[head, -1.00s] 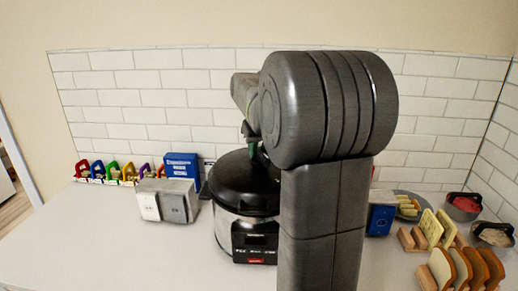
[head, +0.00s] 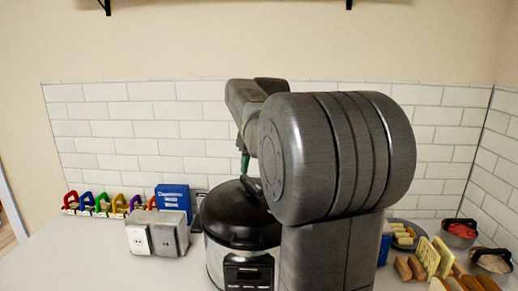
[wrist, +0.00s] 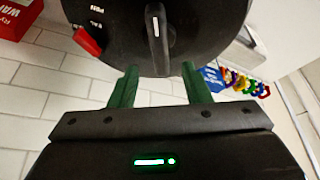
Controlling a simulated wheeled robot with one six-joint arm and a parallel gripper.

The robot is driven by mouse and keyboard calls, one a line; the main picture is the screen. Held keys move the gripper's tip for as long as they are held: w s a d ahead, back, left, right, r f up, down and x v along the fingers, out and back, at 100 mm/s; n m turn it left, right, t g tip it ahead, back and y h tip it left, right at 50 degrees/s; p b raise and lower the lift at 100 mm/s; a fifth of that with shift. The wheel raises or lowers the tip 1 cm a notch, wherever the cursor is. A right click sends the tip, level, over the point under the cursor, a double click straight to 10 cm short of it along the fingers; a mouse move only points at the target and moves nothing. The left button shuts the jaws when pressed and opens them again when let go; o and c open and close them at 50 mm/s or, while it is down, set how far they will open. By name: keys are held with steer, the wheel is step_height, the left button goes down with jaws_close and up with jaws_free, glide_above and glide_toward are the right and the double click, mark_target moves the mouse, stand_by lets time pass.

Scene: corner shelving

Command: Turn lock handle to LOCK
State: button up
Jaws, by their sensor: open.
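The cooker (head: 240,215) has a black lid and a silver body, and stands on the counter left of my arm. In the wrist view the black lid (wrist: 112,28) fills the top middle. The dark lock handle (wrist: 157,42) on it has a white line pointing nearly straight up the picture. A red tab (wrist: 87,41) and partly readable white lettering are to its left. My gripper (wrist: 159,72) is open, its green fingers on either side below the handle, with nothing visible between them. In the head view my gripper (head: 243,152) is just above the lid, partly hidden by my arm.
A grey double box (head: 158,235), a blue box (head: 174,198) and several coloured padlocks (head: 105,203) are left of the cooker. Bread slices (head: 440,255) and bowls (head: 460,230) are at right. A tiled wall stands behind.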

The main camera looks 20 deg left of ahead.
mark_target(251, 181)
steer(key=v, duration=0.7)
steer(key=shift+r, duration=0.2)
steer(key=shift+f, duration=0.1)
steer(key=x, duration=1.3)
steer(key=shift+w+f+p, duration=0.1)
steer(key=shift+f+p, duration=0.3)
steer(key=shift+r, duration=0.15)
